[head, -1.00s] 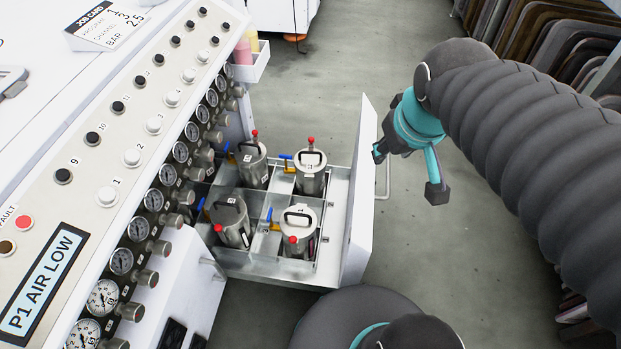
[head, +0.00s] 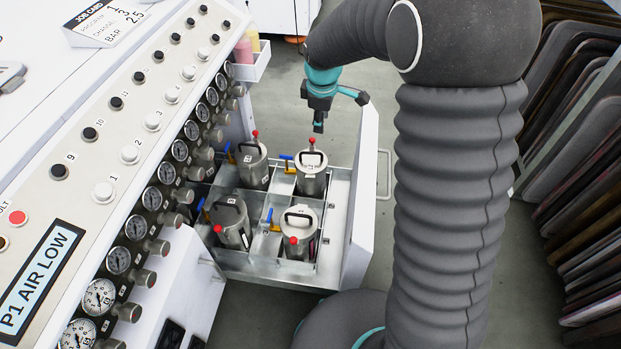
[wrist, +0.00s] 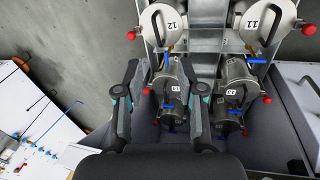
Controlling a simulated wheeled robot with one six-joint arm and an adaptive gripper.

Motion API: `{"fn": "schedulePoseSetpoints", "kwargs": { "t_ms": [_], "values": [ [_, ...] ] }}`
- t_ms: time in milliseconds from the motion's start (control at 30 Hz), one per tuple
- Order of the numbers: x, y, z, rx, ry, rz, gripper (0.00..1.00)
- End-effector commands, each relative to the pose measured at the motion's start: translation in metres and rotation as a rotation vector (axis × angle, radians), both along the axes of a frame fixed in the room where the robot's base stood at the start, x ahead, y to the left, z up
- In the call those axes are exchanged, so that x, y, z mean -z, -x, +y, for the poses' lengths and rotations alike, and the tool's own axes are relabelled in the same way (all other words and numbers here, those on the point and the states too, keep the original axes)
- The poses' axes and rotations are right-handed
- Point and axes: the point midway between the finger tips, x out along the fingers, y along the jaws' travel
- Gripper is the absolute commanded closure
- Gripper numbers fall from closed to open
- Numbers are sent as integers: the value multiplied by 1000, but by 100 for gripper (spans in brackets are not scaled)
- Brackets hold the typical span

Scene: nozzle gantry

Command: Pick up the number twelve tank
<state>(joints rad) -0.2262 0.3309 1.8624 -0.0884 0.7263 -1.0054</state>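The number twelve tank (wrist: 158,28) shows its round pale lid, marked 12, at the top left of the centre in the wrist view, with a red knob at its left. My gripper (wrist: 160,66) is open and empty, its fingers spread on either side of another labelled tank (wrist: 172,88) in that view. In the head view my gripper (head: 318,126) points down, above the far right tank (head: 312,182). It appears apart from the tanks. The tank numbers are too small to read surely in the head view.
An open drawer (head: 337,215) with dividers holds several metal tanks with handles and red knobs. Its white front panel (head: 362,200) stands at the right. The gauge console (head: 130,200) borders the left. Tank eleven (wrist: 258,25) sits beside tank twelve. Dark panels (head: 585,170) stand at the right.

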Motion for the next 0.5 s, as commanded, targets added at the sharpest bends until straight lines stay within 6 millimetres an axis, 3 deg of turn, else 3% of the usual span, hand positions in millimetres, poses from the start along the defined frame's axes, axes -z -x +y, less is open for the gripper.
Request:
{"fn": "schedulePoseSetpoints", "kwargs": {
  "t_ms": [33,133,500],
  "values": [
    [15,-8,7,-40,12,11,62],
    [35,-20,16,-111,31,25,62],
    [78,-36,27,-195,51,42,62]
  ]
}}
